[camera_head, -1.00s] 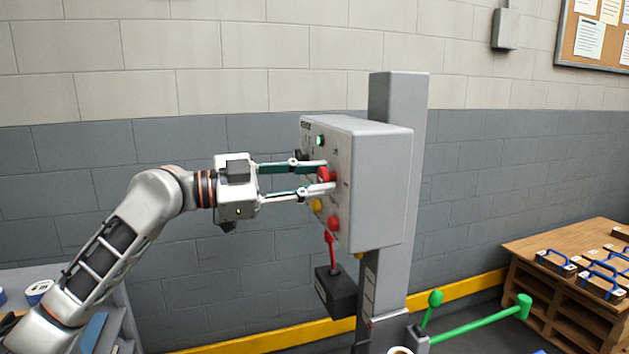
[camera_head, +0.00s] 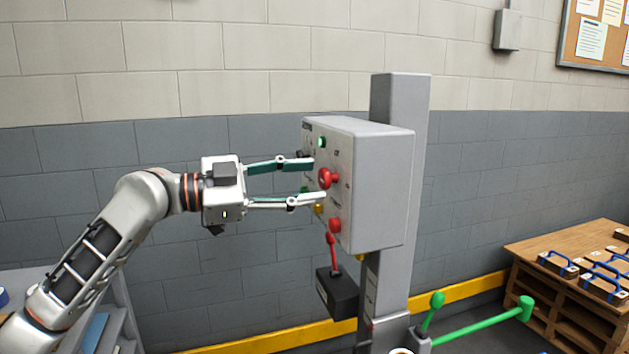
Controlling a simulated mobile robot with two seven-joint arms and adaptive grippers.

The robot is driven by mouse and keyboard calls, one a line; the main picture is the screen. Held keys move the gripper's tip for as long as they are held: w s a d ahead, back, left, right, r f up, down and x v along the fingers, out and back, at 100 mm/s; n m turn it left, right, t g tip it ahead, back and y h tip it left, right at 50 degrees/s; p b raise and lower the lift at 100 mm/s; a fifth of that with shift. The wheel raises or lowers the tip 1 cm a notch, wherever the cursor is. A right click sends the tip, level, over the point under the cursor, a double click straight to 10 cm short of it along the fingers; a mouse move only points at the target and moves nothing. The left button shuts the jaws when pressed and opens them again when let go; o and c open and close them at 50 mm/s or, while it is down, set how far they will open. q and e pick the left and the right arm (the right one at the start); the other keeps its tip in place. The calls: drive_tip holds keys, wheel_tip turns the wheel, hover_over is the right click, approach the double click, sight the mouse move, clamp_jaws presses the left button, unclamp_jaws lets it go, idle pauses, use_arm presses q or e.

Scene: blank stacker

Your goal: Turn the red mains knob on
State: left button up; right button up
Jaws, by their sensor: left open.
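The red mains knob (camera_head: 325,178) sticks out from the front face of a grey control box (camera_head: 365,185) on a grey post. My left gripper (camera_head: 319,180) is open in front of the panel. Its upper finger is above the knob and its lower finger is below it, with visible gaps to the knob. Which way the knob is turned is too small to tell. A green lamp or button (camera_head: 321,142) is above the knob. My right gripper is not in view.
A red button (camera_head: 334,225) and a yellow button (camera_head: 319,209) sit below the knob. A green lever bar (camera_head: 480,322) is at lower right. A wooden bench (camera_head: 560,262) with blue-handled blocks stands at right.

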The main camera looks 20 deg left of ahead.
use_arm(q)
drive_tip(key=v, duration=0.9)
drive_tip(key=shift+s+a, duration=0.2)
drive_tip(key=shift+a, duration=0.1)
